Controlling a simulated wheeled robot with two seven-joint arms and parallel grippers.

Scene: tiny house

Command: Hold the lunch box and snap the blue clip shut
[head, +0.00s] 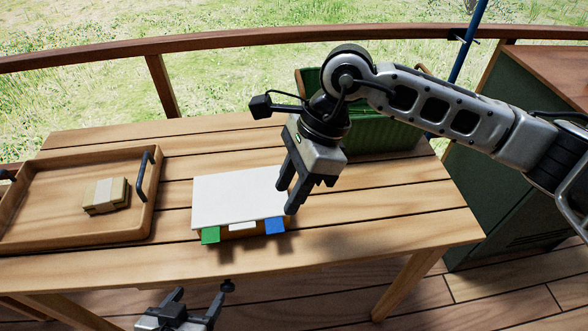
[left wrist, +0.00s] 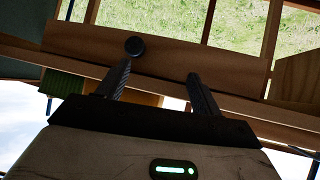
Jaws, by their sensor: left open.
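The lunch box (head: 235,195) lies on the wooden table with a flat white lid on top. On its near side are a green clip (head: 210,235) at the left, a small white tab (head: 242,226) in the middle and the blue clip (head: 275,225) at the right. I cannot tell how far the blue clip is folded. My right gripper (head: 287,200) points down above the box's right edge, behind the blue clip; its fingers are apart and empty. My left gripper (head: 196,293) is open and empty, below the table's front edge in the picture; its fingers show in the left wrist view (left wrist: 160,85).
A wooden tray (head: 60,225) with dark handles stands at the left, holding a tan block (head: 106,195). A green crate (head: 385,135) stands at the back right, partly behind my right arm. A green cabinet (head: 500,170) is at the right. Bare table lies between tray and box.

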